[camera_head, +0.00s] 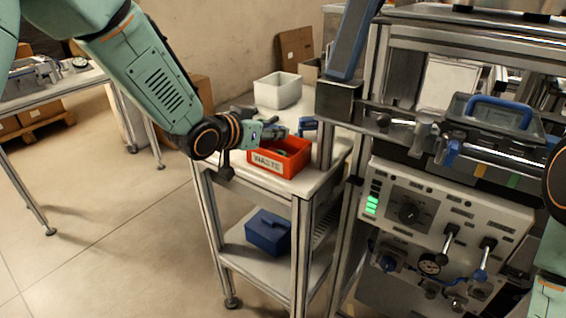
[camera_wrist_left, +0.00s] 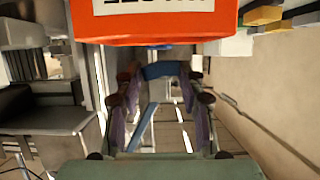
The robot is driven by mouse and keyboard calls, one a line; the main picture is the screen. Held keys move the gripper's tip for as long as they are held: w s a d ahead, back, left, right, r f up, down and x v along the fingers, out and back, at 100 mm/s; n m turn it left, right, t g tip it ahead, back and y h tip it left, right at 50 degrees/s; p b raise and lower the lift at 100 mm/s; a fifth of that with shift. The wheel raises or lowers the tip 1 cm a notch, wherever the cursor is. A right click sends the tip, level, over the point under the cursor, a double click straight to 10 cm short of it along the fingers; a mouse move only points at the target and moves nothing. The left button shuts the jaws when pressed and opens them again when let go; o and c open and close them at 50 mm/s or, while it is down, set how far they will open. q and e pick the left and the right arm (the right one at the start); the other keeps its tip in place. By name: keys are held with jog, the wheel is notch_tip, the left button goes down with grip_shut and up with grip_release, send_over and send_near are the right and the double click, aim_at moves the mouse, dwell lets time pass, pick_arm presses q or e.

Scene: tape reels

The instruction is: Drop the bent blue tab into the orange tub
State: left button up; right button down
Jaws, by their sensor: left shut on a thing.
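The orange tub (camera_head: 263,162), labelled WASTE, stands on the small white-topped stand. It also shows at the top of the left wrist view (camera_wrist_left: 155,30), with its label upside down. My left gripper (camera_head: 290,131) reaches in from the left, over the tub in the head view. It is shut on the bent blue tab (camera_head: 308,124), which shows at its fingertips, and also between the fingers in the left wrist view (camera_wrist_left: 165,71). Height above the tub is hard to tell. My right gripper is out of the picture; only part of the right arm shows at the right edge.
A white bin (camera_head: 277,91) stands behind the tub. A machine with a control panel (camera_head: 440,215) fills the right. A blue box (camera_head: 268,232) sits on the lower shelf.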

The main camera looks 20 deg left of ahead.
pick_arm(q)
jog(key=shift+a+f+b, duration=0.2)
jog(key=shift+f+b, duration=0.1)
jog(key=shift+f, duration=0.35)
jog(key=shift+a+f+b, duration=0.3)
jog(key=shift+a+f, duration=0.15)
jog(key=shift+a, duration=0.2)
jog(key=shift+d+r, duration=0.15)
jog(key=shift+d, duration=0.45)
jog(key=o, duration=0.8)
jog(key=shift+a, duration=0.5)
jog(key=shift+d, duration=0.4)
jog(key=v, duration=1.2)
